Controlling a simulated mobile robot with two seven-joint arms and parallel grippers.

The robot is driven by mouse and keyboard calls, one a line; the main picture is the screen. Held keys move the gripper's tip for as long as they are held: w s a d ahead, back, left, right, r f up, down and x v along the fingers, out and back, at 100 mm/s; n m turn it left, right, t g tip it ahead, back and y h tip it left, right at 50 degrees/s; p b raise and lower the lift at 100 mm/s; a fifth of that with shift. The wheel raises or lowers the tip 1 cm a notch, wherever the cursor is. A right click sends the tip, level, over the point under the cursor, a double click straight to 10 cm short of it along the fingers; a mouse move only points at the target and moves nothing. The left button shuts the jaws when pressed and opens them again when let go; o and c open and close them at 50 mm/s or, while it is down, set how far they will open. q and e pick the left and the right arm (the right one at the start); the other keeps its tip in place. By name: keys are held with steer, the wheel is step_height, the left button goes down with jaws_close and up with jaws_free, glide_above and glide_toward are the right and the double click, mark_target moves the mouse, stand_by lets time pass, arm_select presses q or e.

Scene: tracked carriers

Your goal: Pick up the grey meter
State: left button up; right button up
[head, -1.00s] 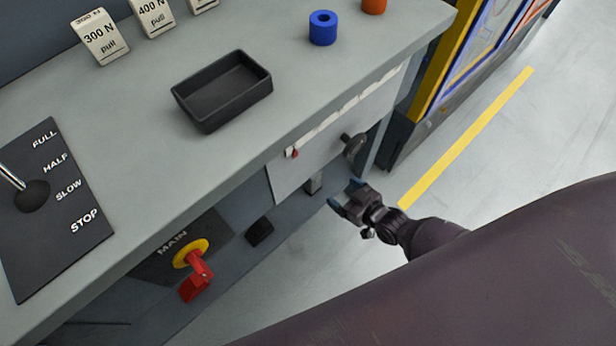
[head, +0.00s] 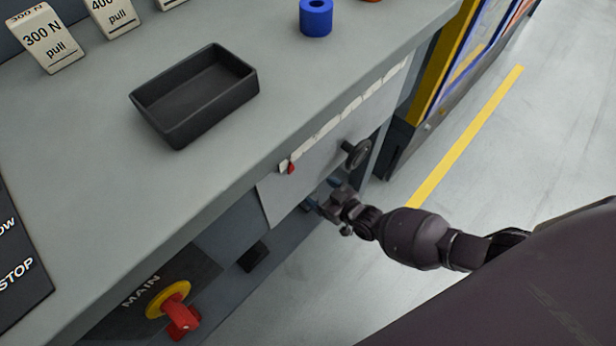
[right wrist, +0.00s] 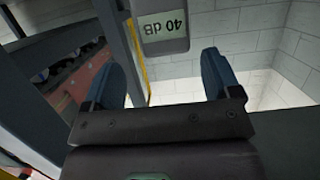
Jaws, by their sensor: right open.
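The grey meter (right wrist: 163,43) shows at the top of the right wrist view, with an upside-down "40 dB" on its pale display. Its upper part is cut off by the picture edge. My right gripper (right wrist: 163,72) is open, its two blue fingers apart, with the meter just past the fingertips and between them in the picture; I see no contact. In the head view my right gripper (head: 322,193) is beside the bench front, below the grey handwheel, and the meter is not clearly visible there. My left gripper is not in view.
The bench top (head: 80,140) holds a black tray (head: 158,125), a blue ring (head: 316,18) and pale weight blocks (head: 48,40). A handwheel (head: 356,153) and a red-and-yellow main switch (head: 172,303) stick out of the front. Floor lies open at right.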

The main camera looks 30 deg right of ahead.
steer(key=w+a, duration=0.1)
steer(key=w+a+f+b, duration=0.1)
steer(key=shift+w+f, duration=0.15)
steer(key=shift+w, duration=0.15)
steer(key=shift+w+a+b, duration=0.2)
steer(key=shift+w+b, duration=0.25)
steer(key=shift+w, duration=0.35)
steer(key=c, duration=1.4)
